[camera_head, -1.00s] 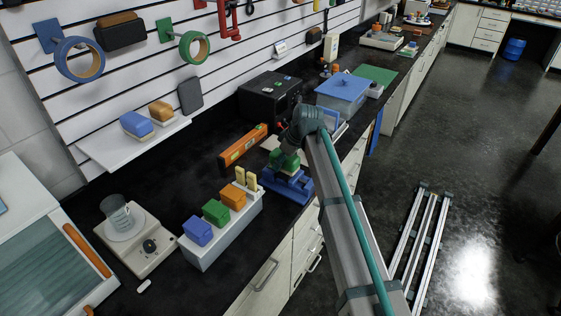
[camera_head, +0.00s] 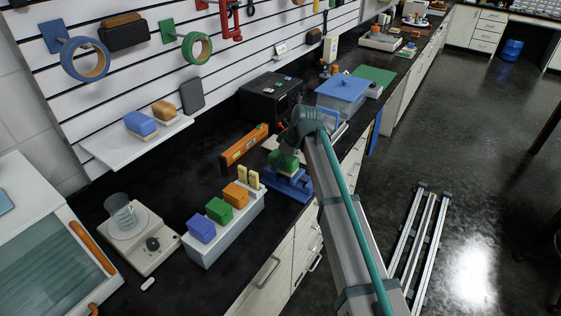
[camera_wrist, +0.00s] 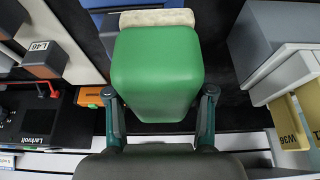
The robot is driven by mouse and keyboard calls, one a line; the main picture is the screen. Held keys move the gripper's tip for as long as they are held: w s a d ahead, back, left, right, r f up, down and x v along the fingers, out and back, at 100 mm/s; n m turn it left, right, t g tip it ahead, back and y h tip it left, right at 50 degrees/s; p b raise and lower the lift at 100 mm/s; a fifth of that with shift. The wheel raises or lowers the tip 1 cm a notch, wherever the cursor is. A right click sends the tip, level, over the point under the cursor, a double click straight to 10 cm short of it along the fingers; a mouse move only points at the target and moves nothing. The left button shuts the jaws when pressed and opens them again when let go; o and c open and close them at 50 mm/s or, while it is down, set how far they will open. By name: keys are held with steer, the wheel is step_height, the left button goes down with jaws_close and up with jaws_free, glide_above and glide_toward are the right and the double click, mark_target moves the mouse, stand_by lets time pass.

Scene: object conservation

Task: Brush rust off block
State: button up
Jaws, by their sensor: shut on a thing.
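My gripper (camera_wrist: 162,94) is shut on a green brush (camera_wrist: 155,65) with a pale cream bristle edge, its fingers on either side. In the head view the green brush (camera_head: 284,162) is just above the blue vise (camera_head: 291,186) near the counter's front edge. A bluish part of the vise (camera_wrist: 103,20) shows behind the brush in the wrist view. No rusty block can be made out; the brush and my arm cover the top of the vise. I cannot tell whether the brush touches anything there.
A pale rack (camera_head: 228,232) with blue, green and orange blocks stands left of the vise. An orange level (camera_head: 245,146) lies behind it, near a black box (camera_head: 270,98). A blue-lidded container (camera_head: 341,93) is farther right. Dark counter is free behind the rack.

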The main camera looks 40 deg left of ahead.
step_height(320, 180, up, 2)
steer(key=shift+w+r, duration=0.15)
steer(key=shift+r, duration=0.1)
steer(key=shift+w+r+p, duration=0.2)
steer(key=shift+p, duration=0.1)
steer(key=shift+r, duration=0.45)
steer(key=shift+s+r+p, duration=0.1)
steer(key=shift+r+p, duration=0.95)
steer(key=shift+r, duration=1.05)
